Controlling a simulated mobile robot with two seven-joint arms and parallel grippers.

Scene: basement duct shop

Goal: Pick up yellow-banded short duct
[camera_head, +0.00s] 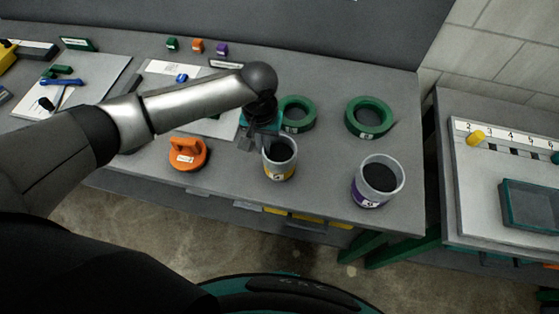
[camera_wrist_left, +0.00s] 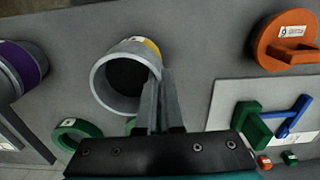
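The yellow-banded short duct (camera_head: 281,158) is a grey open cylinder with a yellow band and a number label low on its side. It appears upright near the bench's front edge; I cannot tell whether it touches the bench. In the left wrist view the duct (camera_wrist_left: 108,99) shows its dark opening. My left gripper (camera_head: 258,142) is at its left rim, pointing down. In the wrist view the fingers (camera_wrist_left: 162,75) are close together over the duct's near wall, and appear shut on it. My right gripper is not in view.
A purple-banded duct (camera_head: 378,181) stands to the right. Two green rings (camera_head: 368,117) (camera_head: 297,114) lie behind. An orange handled disc (camera_head: 187,153) sits to the left. A second bench (camera_head: 470,195) stands right, past a gap.

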